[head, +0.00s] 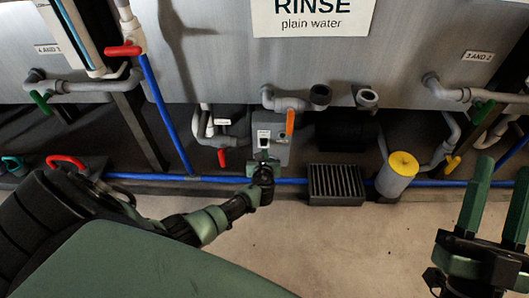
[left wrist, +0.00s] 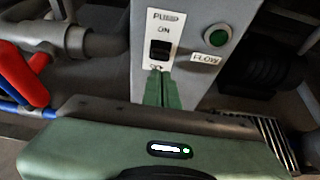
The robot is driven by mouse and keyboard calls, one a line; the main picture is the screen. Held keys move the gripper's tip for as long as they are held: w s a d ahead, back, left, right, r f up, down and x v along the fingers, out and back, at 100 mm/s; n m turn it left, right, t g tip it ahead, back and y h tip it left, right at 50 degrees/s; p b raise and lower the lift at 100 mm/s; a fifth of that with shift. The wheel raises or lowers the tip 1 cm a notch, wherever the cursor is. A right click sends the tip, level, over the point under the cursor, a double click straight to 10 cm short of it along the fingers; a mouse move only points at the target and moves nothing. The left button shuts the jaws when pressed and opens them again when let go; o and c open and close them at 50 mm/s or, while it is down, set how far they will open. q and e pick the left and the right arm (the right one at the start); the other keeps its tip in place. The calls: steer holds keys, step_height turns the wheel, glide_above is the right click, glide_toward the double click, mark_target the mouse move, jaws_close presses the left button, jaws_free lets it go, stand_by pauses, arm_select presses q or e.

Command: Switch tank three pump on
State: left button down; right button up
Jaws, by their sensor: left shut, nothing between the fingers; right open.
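A grey pump box (head: 272,142) stands below the tank with the "RINSE plain water" sign (head: 312,14). In the left wrist view its white plate reads "PUMP", with "ON" above a black rocker switch (left wrist: 160,50); the word below is partly hidden by my fingertips. A round green indicator (left wrist: 217,35) sits beside it above a "FLOW" label (left wrist: 205,58). My left gripper (head: 264,158) is shut and empty. Its fingertips (left wrist: 161,76) are just below the rocker; I cannot tell whether they touch the box. My right gripper (head: 494,200) is open and empty, far to the right.
An orange-handled valve (head: 290,122) is close right of the box, and a red-handled one (head: 221,158) is left. A floor grate (head: 337,184) and a yellow-topped cylinder (head: 397,174) stand to the right. A blue pipe (head: 140,176) runs low along the wall. Front floor is clear.

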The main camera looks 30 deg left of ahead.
steer(key=shift+w+f+g+h+p, duration=0.15)
steer(key=shift+w+f+g, duration=0.3)
steer(key=shift+f, duration=0.3)
steer(key=shift+w+f+g+h+p, duration=0.1)
steer(key=shift+w+f+g+p, duration=0.1)
steer(key=shift+w+f+g, duration=0.35)
steer(key=shift+w+f+g+h+p, duration=0.2)
steer(key=shift+f+g, duration=0.3)
steer(key=shift+f, duration=0.4)
